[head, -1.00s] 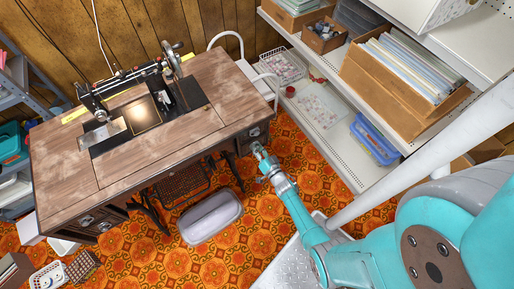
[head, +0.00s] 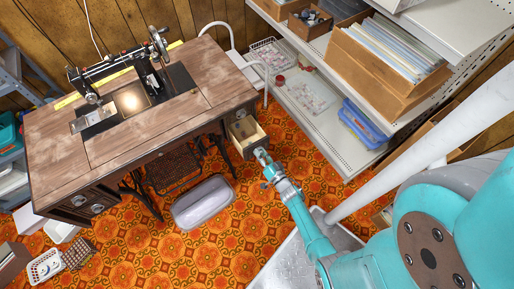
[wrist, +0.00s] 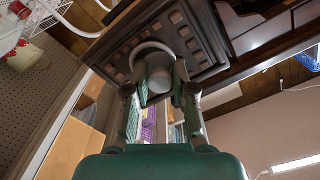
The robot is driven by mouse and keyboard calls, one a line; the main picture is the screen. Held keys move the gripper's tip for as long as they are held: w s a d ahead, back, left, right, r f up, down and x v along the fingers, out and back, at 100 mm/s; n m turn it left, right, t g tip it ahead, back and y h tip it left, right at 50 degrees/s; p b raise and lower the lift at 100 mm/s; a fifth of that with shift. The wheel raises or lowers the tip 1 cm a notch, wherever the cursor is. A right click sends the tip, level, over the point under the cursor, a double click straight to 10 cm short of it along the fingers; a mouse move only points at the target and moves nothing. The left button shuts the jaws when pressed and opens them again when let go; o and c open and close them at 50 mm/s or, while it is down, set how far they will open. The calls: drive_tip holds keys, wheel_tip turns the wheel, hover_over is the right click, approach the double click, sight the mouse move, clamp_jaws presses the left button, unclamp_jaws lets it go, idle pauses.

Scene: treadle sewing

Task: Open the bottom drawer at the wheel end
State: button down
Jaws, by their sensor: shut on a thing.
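The treadle sewing table (head: 130,128) has its machine (head: 118,72) on top, with the hand wheel (head: 158,43) at the right end. Under that end a drawer (head: 252,138) stands out from the cabinet, its pale inside showing. What looks like an upper drawer front with a ring pull (head: 239,116) sits above it. My gripper (head: 262,154) is at the front of the pulled-out drawer. In the wrist view my gripper (wrist: 158,88) is shut on the pale ring pull (wrist: 150,47) of the dark, carved drawer front (wrist: 197,50). The drawer's full depth is hidden.
A grey padded stool (head: 203,202) stands on the patterned floor left of my arm. The treadle (head: 174,168) is under the table. Shelves with boxes and a blue basket (head: 362,122) line the right side. Open floor (head: 295,150) lies between drawer and shelves.

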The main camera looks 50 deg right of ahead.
drive_tip(key=v, duration=0.8)
drive_tip(key=shift+s, duration=0.2)
drive_tip(key=c, duration=0.9)
unclamp_jaws()
drive_tip(key=shift+c, duration=0.2)
drive_tip(key=v, duration=0.7)
drive_tip(key=shift+s, duration=0.2)
drive_tip(key=shift+a, duration=0.15)
